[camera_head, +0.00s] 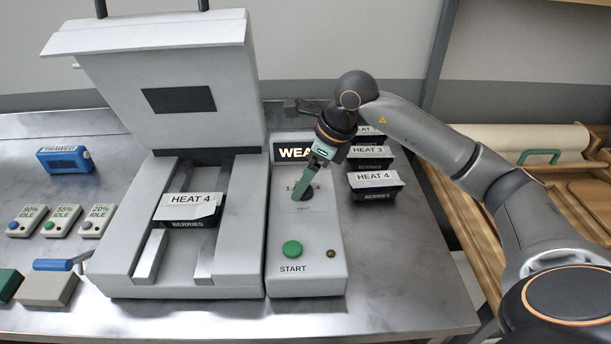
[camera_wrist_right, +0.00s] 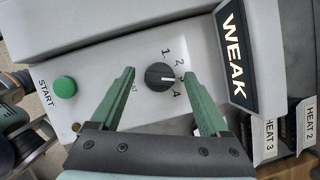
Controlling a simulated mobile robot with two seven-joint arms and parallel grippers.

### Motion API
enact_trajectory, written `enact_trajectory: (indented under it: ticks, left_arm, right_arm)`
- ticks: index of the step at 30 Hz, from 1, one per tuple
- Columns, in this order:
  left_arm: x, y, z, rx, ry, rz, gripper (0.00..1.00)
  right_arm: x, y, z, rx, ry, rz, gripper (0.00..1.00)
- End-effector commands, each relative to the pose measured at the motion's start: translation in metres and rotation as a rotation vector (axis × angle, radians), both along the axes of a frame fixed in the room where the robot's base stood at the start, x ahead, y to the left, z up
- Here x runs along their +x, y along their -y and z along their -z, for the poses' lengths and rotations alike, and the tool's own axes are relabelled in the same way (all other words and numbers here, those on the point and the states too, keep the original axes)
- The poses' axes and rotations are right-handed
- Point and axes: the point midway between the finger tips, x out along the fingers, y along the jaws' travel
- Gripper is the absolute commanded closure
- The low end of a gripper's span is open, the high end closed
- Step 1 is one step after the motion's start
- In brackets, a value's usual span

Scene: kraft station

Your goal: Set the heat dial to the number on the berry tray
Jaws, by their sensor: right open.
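The heat dial (camera_wrist_right: 160,77) is a round black knob with a white pointer line on the grey control panel. In the right wrist view the pointer faces right, between the printed 2 and 4; a fingertip partly covers that spot. My right gripper (camera_wrist_right: 159,74) is open, its green fingers either side of the dial in that view; contact cannot be told. In the head view the right gripper (camera_head: 303,190) hides much of the dial. A black berry tray (camera_head: 190,223) with a white label reading HEAT 4, BERRIES sits in the open machine.
The panel also has a green START button (camera_head: 292,249) and a lit WEAK sign (camera_wrist_right: 234,53). More berry trays stand to the right, including one marked HEAT 4 (camera_head: 375,187). The machine's raised lid (camera_head: 180,100) stands behind. A blue THAWED block (camera_head: 65,160) is at left.

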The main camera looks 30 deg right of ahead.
Motion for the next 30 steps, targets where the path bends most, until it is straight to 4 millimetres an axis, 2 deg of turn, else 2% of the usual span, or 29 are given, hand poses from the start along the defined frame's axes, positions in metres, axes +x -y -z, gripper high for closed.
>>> enact_trajectory:
  ticks: [8, 27, 29, 30]
  left_arm:
    - [0.0009, 0.0000, -0.0004, 0.000, 0.002, 0.001, 0.50]
    - [0.0017, -0.0002, -0.0009, 0.000, 0.004, 0.000, 0.50]
    - [0.0018, -0.0002, -0.0010, 0.001, 0.004, 0.000, 0.50]
    - [0.0018, -0.0002, -0.0010, 0.000, 0.004, 0.000, 0.50]
  right_arm:
    - [0.0005, -0.0002, 0.0012, 0.000, 0.000, 0.000, 0.22]
    - [0.0003, 0.0000, 0.0006, 0.000, 0.000, 0.001, 0.94]
    - [0.0003, 0.0000, 0.0006, 0.000, 0.000, 0.001, 1.00]
    - [0.0003, 0.0000, 0.0006, 0.000, 0.000, 0.001, 1.00]
